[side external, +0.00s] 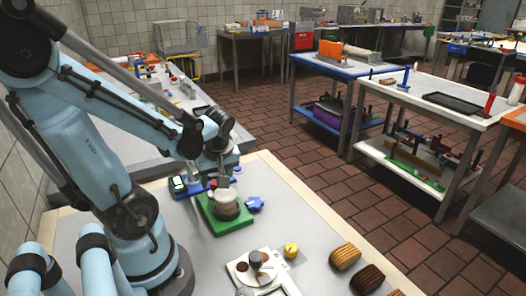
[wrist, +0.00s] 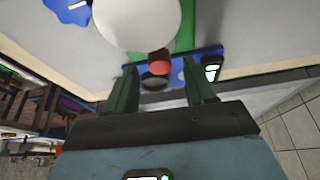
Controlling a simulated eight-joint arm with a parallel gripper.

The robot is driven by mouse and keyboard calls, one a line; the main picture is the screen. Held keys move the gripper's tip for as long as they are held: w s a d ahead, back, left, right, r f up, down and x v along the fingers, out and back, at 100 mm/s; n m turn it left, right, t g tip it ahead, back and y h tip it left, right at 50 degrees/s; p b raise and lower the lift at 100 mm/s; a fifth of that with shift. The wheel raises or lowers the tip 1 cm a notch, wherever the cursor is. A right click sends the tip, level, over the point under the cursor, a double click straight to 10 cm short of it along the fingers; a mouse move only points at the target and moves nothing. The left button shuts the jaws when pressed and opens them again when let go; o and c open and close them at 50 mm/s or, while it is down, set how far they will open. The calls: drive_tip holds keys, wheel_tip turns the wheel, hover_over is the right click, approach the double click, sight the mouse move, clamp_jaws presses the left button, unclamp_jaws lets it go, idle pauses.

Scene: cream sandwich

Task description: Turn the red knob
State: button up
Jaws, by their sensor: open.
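The red knob (wrist: 159,62) shows in the wrist view as a small red cylinder, partly covered by a white round body. It lies between the two green fingers of my gripper (wrist: 159,66), and I cannot tell whether they touch it. A dark round piece (wrist: 154,81) is just below it in the picture. My gripper is open. In the side view my gripper (side external: 219,172) points down over the blue plate (side external: 193,191), behind the white round body; the knob is mostly hidden there.
The white round body (side external: 226,204) stands on a green base (side external: 230,226) close to my gripper. A blue star-shaped knob (side external: 255,204) is at its right. A green-lit switch (wrist: 211,70) sits beside the right finger. A yellow knob (side external: 291,250) and brown rolls (side external: 345,256) lie nearer the front.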

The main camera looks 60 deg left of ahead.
drive_tip(key=shift+x, duration=0.75)
clamp_jaws()
drive_tip(key=shift+m, duration=0.3)
drive_tip(key=m+t, duration=0.1)
drive_tip(key=m, duration=0.2)
drive_tip(key=shift+s+t, duration=0.15)
drive_tip(key=shift+t, duration=0.15)
drive_tip(key=shift+a+m+t+h, duration=0.1)
drive_tip(key=shift+m+t+h, duration=0.45)
drive_tip(key=shift+m, duration=1.45)
